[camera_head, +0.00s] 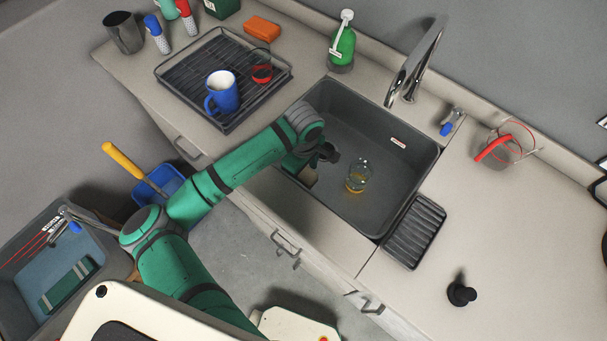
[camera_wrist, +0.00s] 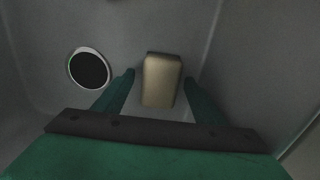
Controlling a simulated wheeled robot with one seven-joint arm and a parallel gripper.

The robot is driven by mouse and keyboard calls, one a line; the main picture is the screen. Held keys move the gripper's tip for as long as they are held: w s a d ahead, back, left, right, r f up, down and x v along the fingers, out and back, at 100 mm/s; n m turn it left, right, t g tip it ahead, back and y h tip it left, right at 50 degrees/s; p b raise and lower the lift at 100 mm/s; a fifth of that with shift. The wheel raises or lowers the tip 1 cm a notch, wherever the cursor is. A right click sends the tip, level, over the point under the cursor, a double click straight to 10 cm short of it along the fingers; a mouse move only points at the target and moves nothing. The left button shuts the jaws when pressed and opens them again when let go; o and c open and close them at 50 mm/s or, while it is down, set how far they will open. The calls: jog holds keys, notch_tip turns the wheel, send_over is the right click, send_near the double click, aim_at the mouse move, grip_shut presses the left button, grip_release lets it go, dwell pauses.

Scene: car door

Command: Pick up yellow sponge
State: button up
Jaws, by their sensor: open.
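The yellow sponge (camera_wrist: 161,80) shows in the wrist view as a tan-yellow block on the sink floor, close to the sink wall. In the head view a small part of it (camera_head: 308,177) shows below my gripper, inside the sink near its front left wall. My gripper (camera_wrist: 158,90) is open, with one green finger on each side of the sponge's near part. I cannot tell whether the fingers touch it. In the head view my gripper (camera_head: 322,158) is down in the sink, partly hidden by my arm.
The dark sink (camera_head: 395,160) holds a clear glass (camera_head: 358,176) right of my gripper. The drain (camera_wrist: 89,68) is left of the sponge in the wrist view. A faucet (camera_head: 415,62) stands behind the sink. A dish rack (camera_head: 180,85) with a blue mug (camera_head: 222,93) is at the left.

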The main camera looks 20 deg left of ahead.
aim_at(304, 173)
jog(key=shift+c, duration=0.3)
jog(key=shift+w, duration=0.15)
jog(key=c, duration=1.1)
jog(key=shift+a+r, duration=0.1)
jog(key=shift+r, duration=0.35)
jog(key=r, duration=0.9)
jog(key=shift+s+r, duration=0.1)
jog(key=shift+s, duration=0.1)
jog(key=o, duration=0.5)
jog(key=c, duration=0.4)
